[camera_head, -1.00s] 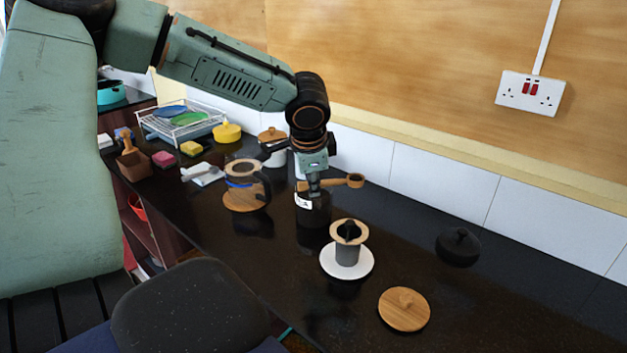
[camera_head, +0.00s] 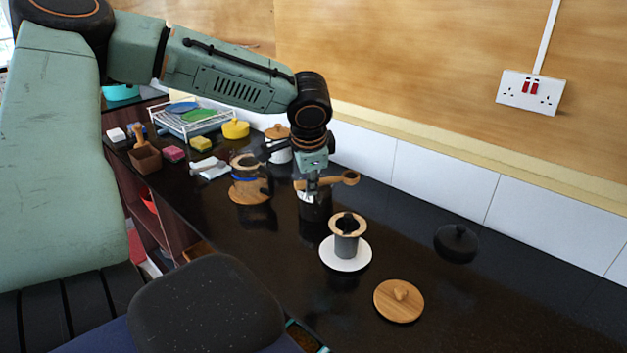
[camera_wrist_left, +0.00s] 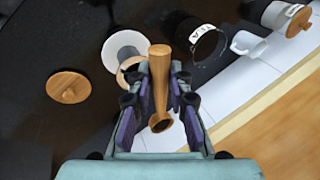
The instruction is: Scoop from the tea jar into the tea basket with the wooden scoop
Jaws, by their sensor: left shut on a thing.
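My left gripper (camera_head: 312,186) is shut on the wooden scoop (camera_head: 342,180), held level above the black tea jar (camera_head: 315,211). In the wrist view the scoop (camera_wrist_left: 160,60) lies between the fingers (camera_wrist_left: 160,98), and its bowl looks empty. The jar, with a white label, also shows in the wrist view (camera_wrist_left: 204,48), to the right of the scoop. The tea basket (camera_head: 347,243), a grey cylinder with a wooden rim, stands upright on a white saucer (camera_head: 346,264) in front of the jar. The gripper partly hides the jar's mouth. My right gripper is not seen.
A wooden lid (camera_head: 399,300) and a black lid (camera_head: 457,242) lie on the dark counter to the right. A glass pot (camera_head: 250,190) stands left of the jar. A wooden-lidded white canister (camera_head: 278,150) is behind. The right counter is mostly clear.

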